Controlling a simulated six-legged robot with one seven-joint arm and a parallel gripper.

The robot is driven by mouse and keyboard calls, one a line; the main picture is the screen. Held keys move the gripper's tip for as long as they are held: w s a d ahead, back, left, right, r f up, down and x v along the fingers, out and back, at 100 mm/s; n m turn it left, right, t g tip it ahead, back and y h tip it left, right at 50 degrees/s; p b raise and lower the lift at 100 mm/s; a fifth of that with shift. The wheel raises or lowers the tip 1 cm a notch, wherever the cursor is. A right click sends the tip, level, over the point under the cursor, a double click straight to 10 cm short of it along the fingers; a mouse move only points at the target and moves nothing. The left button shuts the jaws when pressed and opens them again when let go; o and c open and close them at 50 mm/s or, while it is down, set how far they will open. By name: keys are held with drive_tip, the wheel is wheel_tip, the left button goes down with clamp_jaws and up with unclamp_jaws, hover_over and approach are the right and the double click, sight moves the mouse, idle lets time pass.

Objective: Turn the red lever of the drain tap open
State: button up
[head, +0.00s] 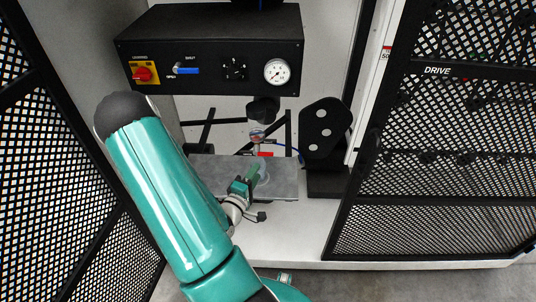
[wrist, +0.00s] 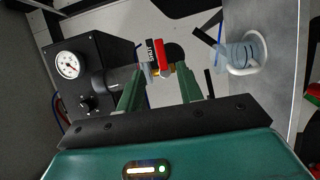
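In the head view the lever is a small red patch (head: 265,154) above the grey plate. My gripper (wrist: 161,72) is open, its two green fingers apart, with the tap's lower part seen between and just beyond the tips. I cannot tell whether either finger touches it. In the head view my gripper (head: 255,170) is over the plate, just below the lever, and partly hides the plate.
A black panel (head: 210,50) with a red knob (head: 143,74), a blue handle (head: 187,71) and a gauge (head: 277,71) hangs above. A black bracket (head: 325,128) stands at right. A clear cup (wrist: 243,52) is right of the tap. Mesh doors (head: 450,150) flank the cabinet.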

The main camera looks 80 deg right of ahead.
sight(267, 155)
drive_tip(key=d, duration=0.3)
drive_tip(key=s+d, duration=0.1)
drive_tip(key=d, duration=0.6)
drive_tip(key=shift+s+d, duration=0.2)
drive_tip(key=shift+s, duration=0.15)
clamp_jaws()
